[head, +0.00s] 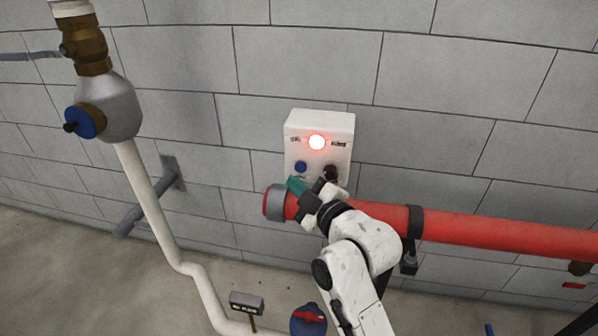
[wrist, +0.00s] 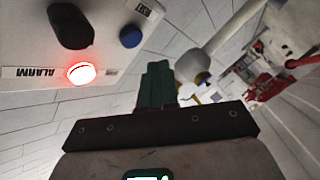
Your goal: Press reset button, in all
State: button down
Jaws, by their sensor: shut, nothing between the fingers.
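The white control box (head: 319,122) is on the block wall. It has a lit red lamp (head: 317,142), a blue button (head: 300,167) at lower left and a black knob (head: 331,172) at lower right. In the wrist view the blue button (wrist: 130,37) lies near a label that seems to read RESET, and the lit lamp (wrist: 81,73) beside the word ALARM. My gripper (head: 296,185) has green fingers, shut and empty, just below the blue button in the head view. In the wrist view the fingertips (wrist: 157,68) are apart from the button in the picture; the depth gap is unclear.
A thick red pipe (head: 470,230) with a grey end runs along the wall below the box, close to my arm. A white pipe (head: 150,195) with a blue-capped valve (head: 85,121) stands at left.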

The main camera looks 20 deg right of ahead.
jog(key=shift+w+d, duration=0.6)
jog(key=shift+w, duration=0.15)
jog(key=shift+w+d+b, duration=0.1)
jog(key=shift+w+b, duration=0.05)
jog(key=shift+b, duration=0.15)
dwell(1.4)
jog(key=shift+w+d, duration=0.15)
jog(key=shift+w, duration=0.1)
jog(key=shift+w+d+b, duration=0.3)
jog(key=shift+w+b, duration=0.05)
dwell(0.9)
dwell(0.3)
jog(key=shift+s+a, duration=0.5)
jog(key=shift+s, duration=0.2)
jog(key=shift+p, duration=0.3)
jog(key=shift+s+a+p, duration=0.35)
jog(key=shift+s+a, duration=0.4)
jog(key=shift+s, duration=0.3)
jog(key=shift+s+a+p, duration=0.3)
jog(key=shift+s+a, duration=0.45)
jog(key=shift+s, duration=0.25)
